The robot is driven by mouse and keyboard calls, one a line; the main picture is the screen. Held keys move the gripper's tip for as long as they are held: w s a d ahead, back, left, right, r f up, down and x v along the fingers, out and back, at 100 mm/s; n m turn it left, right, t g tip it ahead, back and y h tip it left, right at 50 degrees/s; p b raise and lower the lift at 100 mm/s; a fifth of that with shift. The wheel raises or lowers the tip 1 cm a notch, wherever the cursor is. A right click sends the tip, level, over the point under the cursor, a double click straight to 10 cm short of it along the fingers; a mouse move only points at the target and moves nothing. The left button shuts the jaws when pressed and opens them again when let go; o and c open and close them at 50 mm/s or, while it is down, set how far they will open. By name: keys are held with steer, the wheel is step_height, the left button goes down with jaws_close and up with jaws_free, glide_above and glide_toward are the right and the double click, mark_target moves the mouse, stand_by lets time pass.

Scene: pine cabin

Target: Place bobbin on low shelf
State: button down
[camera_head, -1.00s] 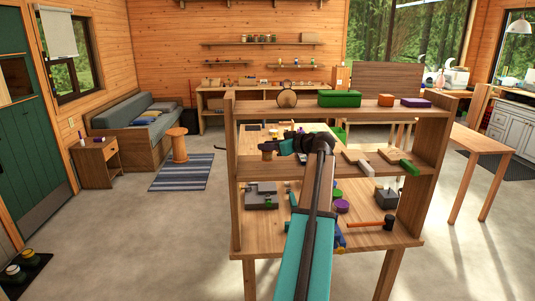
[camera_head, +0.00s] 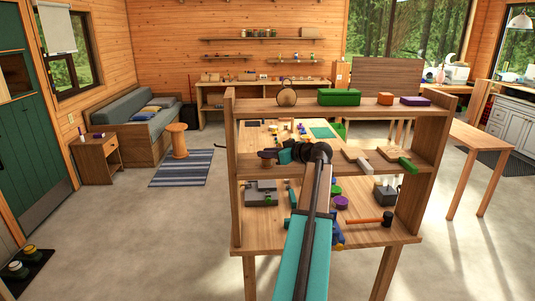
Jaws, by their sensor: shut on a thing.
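My gripper (camera_head: 277,156) is at the left part of the middle level of a wooden shelf unit (camera_head: 232,185), with my arm reaching in from the front. It is shut on a small brownish bobbin (camera_head: 266,154), which is at its left end. The bobbin is small and partly covered by the dark jaws. It appears at or just above the middle shelf board (camera_head: 330,168); I cannot tell whether it touches it. The lowest board (camera_head: 275,236) lies below, with several things on it.
The top shelf holds a round wooden piece (camera_head: 287,96), green box (camera_head: 339,97), orange block (camera_head: 385,99) and purple piece (camera_head: 414,101). Below are a grey device (camera_head: 262,192) and hammer (camera_head: 387,218).

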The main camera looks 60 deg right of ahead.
steer(key=c, duration=1.6)
jaws_free()
steer(key=shift+o, duration=0.2)
steer(key=shift+r+p, duration=0.2)
steer(key=shift+p, duration=0.15)
steer(key=b+v, duration=0.4)
steer(key=v, duration=0.8)
steer(key=shift+s, duration=0.15)
